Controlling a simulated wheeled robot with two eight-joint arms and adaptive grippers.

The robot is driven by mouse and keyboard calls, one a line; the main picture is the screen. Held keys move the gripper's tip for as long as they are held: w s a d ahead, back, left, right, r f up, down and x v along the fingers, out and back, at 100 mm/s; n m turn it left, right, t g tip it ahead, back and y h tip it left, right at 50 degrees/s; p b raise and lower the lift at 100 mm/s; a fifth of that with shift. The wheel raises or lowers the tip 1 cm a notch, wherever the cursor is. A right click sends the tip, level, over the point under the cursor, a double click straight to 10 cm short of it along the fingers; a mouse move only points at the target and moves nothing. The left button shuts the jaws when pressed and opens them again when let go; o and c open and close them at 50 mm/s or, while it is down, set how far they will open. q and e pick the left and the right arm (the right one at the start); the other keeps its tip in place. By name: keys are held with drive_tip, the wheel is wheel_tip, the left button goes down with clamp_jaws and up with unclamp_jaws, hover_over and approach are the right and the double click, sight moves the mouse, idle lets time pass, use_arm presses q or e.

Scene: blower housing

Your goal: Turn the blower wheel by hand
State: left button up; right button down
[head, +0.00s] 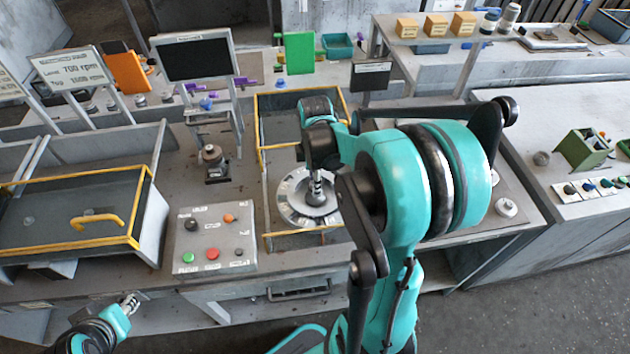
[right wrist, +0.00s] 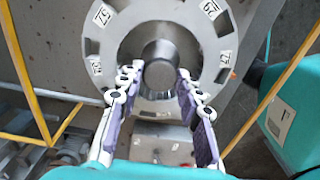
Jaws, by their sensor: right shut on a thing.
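The blower wheel (head: 291,202) is a pale metal disc lying inside the yellow-edged housing (head: 283,242) in the head view. In the right wrist view the wheel (right wrist: 113,33) fills the upper middle, with dark slots and numbered labels around its ring. Its round central hub (right wrist: 160,74) stands between my right fingers. My right gripper (right wrist: 156,84) is shut on the hub, with one purple-padded finger on each side; in the head view the gripper (head: 317,190) hangs over the wheel's middle. My left gripper (head: 131,303) is at the lower left, away from the wheel, too small to read.
A button panel (head: 214,238) sits left of the housing. A yellow-edged tray (head: 70,215) with a yellow handle is further left. A dark monitor (head: 193,58) and a green board (head: 299,53) stand behind. Yellow frame bars flank my right gripper.

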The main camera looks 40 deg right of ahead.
drive_tip(key=c, duration=1)
unclamp_jaws()
wheel_tip(320, 180, up, 12)
drive_tip(key=shift+a, duration=0.1)
drive_tip(key=s+a+f+m+t+b, duration=0.1)
drive_tip(key=s+a+f+m+t, duration=0.1)
drive_tip(key=a+m, duration=0.2)
drive_tip(key=s+a+f+m+t+b, duration=0.2)
drive_tip(key=a+f+m, duration=0.1)
drive_tip(key=a, duration=0.4)
drive_tip(key=s+a+f+m+t+b, duration=0.2)
drive_tip(key=a+f+m+t, duration=0.1)
drive_tip(key=a+m, duration=0.2)
drive_tip(key=shift+s+a+f, duration=0.15)
drive_tip(key=shift+a+f, duration=0.1)
drive_tip(key=shift+a, duration=0.1)
